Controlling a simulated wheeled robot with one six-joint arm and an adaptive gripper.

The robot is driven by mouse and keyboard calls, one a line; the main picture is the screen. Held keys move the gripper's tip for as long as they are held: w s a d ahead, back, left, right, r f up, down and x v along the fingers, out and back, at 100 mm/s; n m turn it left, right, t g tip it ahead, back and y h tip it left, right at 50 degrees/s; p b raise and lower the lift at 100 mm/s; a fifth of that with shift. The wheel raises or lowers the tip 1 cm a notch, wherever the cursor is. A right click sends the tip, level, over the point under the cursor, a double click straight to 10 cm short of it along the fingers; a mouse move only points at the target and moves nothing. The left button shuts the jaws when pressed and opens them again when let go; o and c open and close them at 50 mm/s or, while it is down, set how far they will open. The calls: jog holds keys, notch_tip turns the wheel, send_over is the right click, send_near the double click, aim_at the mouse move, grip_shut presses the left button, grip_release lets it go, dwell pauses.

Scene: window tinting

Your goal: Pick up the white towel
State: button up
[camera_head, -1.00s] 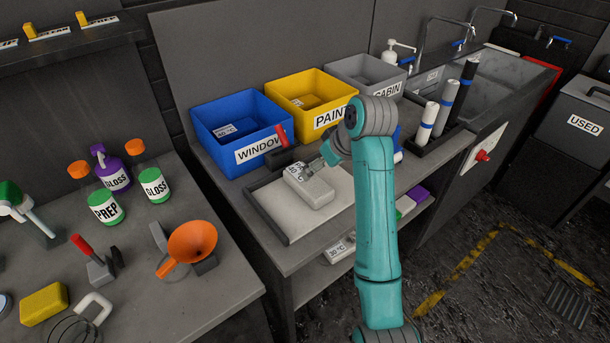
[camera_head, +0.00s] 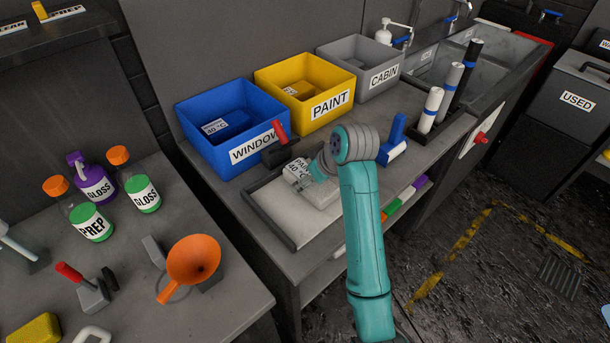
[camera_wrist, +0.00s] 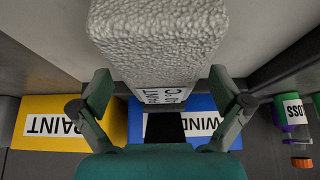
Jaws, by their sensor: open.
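The white towel (camera_head: 323,194) is a folded, textured block with a printed label. It lies on the pale tray (camera_head: 272,212) on the middle bench. My gripper (camera_head: 318,170) is over it from the right and hides part of it. In the wrist view the towel (camera_wrist: 155,35) fills the top middle, its label end toward the palm. My gripper (camera_wrist: 160,82) is open there, one finger on each side of the label end. I cannot tell whether the fingers touch it.
Blue WINDOW (camera_head: 228,158), yellow PAINT (camera_head: 330,105) and grey CABIN (camera_head: 383,78) bins stand behind the tray. A red-handled tool (camera_head: 281,132) lies at its back edge. A blue-handled tool (camera_head: 396,135) and rolls (camera_head: 430,110) stand right. An orange funnel (camera_head: 194,260) is on the left bench.

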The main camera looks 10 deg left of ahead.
jog(key=shift+f, duration=0.1)
jog(key=shift+a, duration=0.1)
jog(key=c, duration=1.3)
jog(key=shift+o, duration=0.2)
